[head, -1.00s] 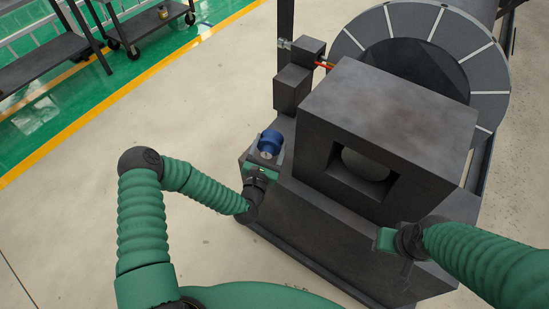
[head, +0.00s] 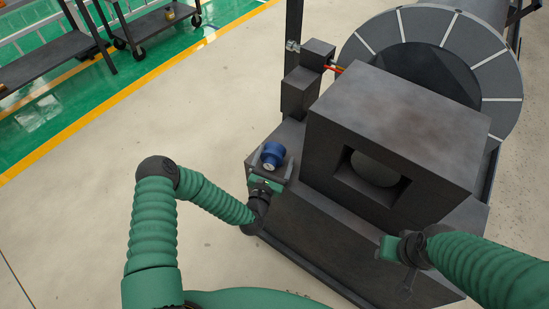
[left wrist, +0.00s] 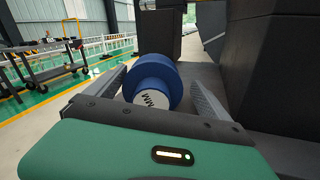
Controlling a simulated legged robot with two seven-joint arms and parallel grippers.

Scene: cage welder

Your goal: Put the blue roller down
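The blue roller (head: 272,155) is at the near left corner of the dark machine base (head: 278,205), left of the big block. In the left wrist view the roller (left wrist: 152,80) shows a blue body and a white end with dark lettering, turned towards the camera. My left gripper (head: 271,168) is around it, one finger on each side. In the left wrist view the fingers (left wrist: 158,85) stand apart, with narrow gaps beside the roller. The roller's underside contact is hidden. My right gripper (head: 386,247) is by the block's lower right front; its fingers cannot be made out.
A large dark block (head: 400,125) with a square opening stands right of the roller, with a grey segmented wheel (head: 490,55) behind. A small dark box (head: 300,92) with a post stands behind the roller. Carts (head: 50,60) are far left. The floor on the left is clear.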

